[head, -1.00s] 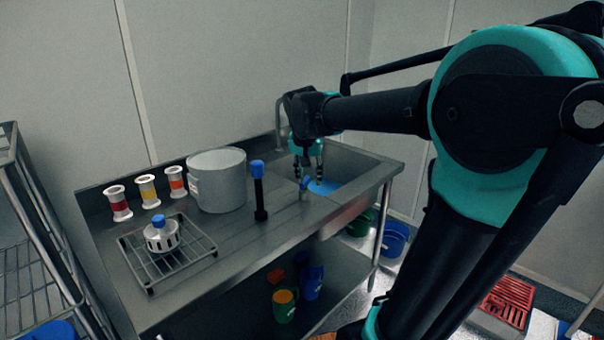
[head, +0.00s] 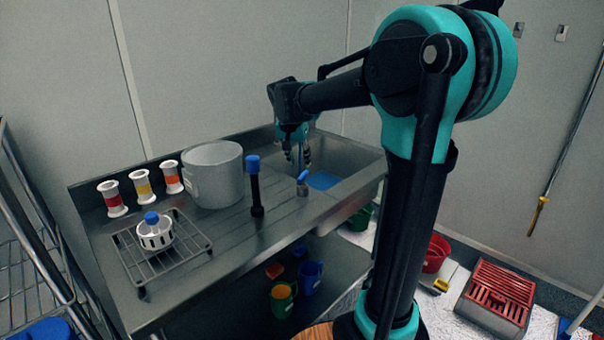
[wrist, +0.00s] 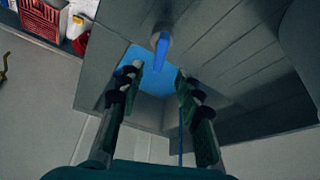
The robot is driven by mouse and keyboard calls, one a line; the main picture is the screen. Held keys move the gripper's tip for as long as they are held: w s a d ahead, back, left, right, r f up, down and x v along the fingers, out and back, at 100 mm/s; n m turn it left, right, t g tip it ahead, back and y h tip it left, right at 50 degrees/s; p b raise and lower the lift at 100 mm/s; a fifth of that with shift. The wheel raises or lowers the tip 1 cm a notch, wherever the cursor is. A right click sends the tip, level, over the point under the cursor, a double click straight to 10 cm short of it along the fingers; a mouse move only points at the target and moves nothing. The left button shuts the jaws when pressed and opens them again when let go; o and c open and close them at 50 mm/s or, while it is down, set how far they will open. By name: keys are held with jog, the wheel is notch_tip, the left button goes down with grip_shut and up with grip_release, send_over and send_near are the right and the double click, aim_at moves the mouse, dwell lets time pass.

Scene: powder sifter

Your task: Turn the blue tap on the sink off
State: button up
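The sink (head: 352,207) is set in the right end of the metal counter, with a blue area on its bottom. The tap with its blue handle (head: 302,176) stands at the sink's left edge. In the wrist view, the blue handle (wrist: 161,50) points toward my gripper, its end level with the gap between the fingertips. My gripper (head: 298,160) points down just behind the tap in the head view. In the wrist view, my gripper (wrist: 158,74) is open, its fingers apart with nothing held. Whether a finger touches the handle, I cannot tell.
A black post with a blue top (head: 255,187) stands left of the tap. Further left are a large grey pot (head: 213,178), a wire rack (head: 140,265) and three spools.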

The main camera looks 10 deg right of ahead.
aim_at(303, 174)
jog(key=x, duration=0.7)
jog(key=shift+s, duration=0.1)
jog(key=shift+c, duration=0.4)
grip_shut()
